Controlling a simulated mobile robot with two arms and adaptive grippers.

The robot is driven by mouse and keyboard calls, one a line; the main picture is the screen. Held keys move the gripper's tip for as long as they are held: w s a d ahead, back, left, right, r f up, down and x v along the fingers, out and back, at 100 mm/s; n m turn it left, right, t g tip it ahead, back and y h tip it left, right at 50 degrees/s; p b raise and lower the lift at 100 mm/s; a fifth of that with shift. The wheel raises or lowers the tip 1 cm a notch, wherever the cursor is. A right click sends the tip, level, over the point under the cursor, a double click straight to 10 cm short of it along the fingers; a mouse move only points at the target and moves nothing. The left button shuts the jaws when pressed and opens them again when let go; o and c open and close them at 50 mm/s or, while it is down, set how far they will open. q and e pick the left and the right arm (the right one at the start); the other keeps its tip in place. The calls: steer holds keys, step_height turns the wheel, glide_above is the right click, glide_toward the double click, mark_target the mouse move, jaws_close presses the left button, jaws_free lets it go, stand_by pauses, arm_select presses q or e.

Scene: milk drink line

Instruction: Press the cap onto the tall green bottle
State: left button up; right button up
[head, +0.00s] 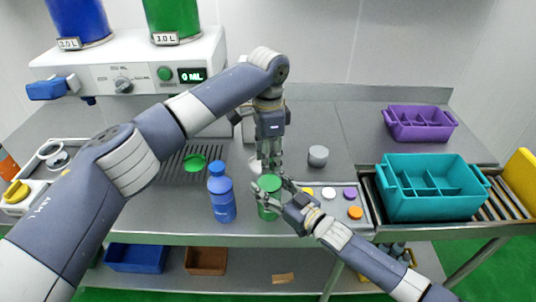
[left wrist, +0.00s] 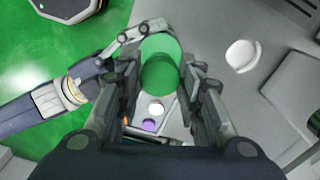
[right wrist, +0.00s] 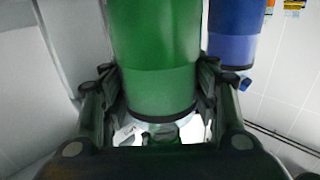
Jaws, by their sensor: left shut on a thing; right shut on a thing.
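The tall green bottle (head: 268,208) stands upright at the counter's front, right of a blue bottle. My left gripper (head: 268,166) points down from above at its top. In the left wrist view a round green top (left wrist: 160,65), which I take for the cap, shows between the left gripper's fingers (left wrist: 160,82); its seam with the bottle is hidden. My right gripper (head: 277,197) is shut on the bottle's side from the right. In the right wrist view the green body (right wrist: 155,85) fills the space between the fingers.
The blue bottle (head: 222,195) stands close on the left. A tray with coloured discs (head: 355,212) lies to the right, beside a teal divided crate (head: 435,208). A grey cylinder (head: 318,156) stands behind. A green round piece (head: 194,163) lies on the drip grate.

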arm_select(q)
steer(key=shift+f, duration=0.6)
steer(key=o, duration=0.8)
step_height(320, 180, up, 12)
stand_by(0.4)
arm_select(e)
steer(key=o, duration=1.6)
